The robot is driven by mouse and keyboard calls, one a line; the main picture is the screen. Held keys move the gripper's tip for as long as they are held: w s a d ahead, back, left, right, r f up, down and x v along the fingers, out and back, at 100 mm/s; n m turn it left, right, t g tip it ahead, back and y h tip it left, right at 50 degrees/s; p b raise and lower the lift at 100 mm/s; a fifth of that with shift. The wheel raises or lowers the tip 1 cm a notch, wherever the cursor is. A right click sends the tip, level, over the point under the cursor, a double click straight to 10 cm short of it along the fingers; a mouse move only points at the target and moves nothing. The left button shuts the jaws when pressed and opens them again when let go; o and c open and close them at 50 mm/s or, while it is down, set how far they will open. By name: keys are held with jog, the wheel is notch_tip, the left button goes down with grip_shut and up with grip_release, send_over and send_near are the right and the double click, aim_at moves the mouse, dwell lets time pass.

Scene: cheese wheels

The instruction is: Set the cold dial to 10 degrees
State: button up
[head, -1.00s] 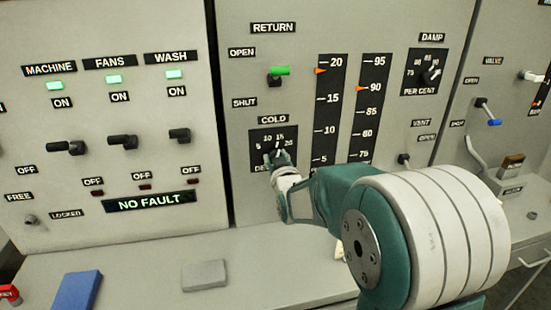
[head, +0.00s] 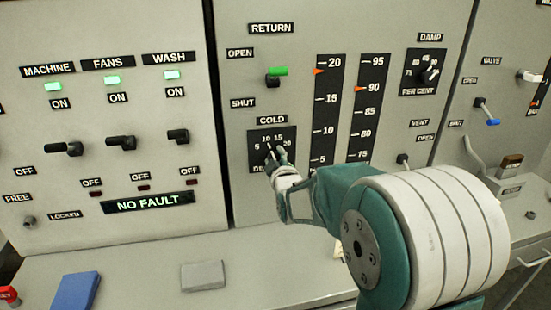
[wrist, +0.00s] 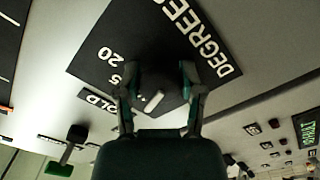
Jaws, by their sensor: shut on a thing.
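The cold dial (head: 255,137) is a black plate on the middle panel, marked 5, 10, 15 and 20 under a COLD label. Its black knob (wrist: 153,98) with a white pointer shows between my fingers in the wrist view. In the head view the pointer leans up and left, near the 10 mark. My gripper (head: 273,158) is shut on the knob, one finger on each side. It also shows in the wrist view (wrist: 158,85). My gripper covers the lower part of the dial in the head view.
A green-tipped RETURN lever (head: 277,72) is above the dial. Tall scales (head: 326,110) and the damp dial (head: 425,72) lie to the right. Black switches (head: 121,143) are on the left panel. A grey block (head: 203,276) and blue book (head: 76,291) lie on the ledge below.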

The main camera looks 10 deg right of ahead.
jog(key=shift+a, duration=0.1)
dwell(0.3)
jog(key=o, duration=0.9)
jog(key=shift+o, duration=1.3)
jog(key=shift+w+a, duration=0.1)
jog(key=shift+a, duration=0.05)
jog(key=s, duration=1.2)
jog(key=shift+f, duration=0.1)
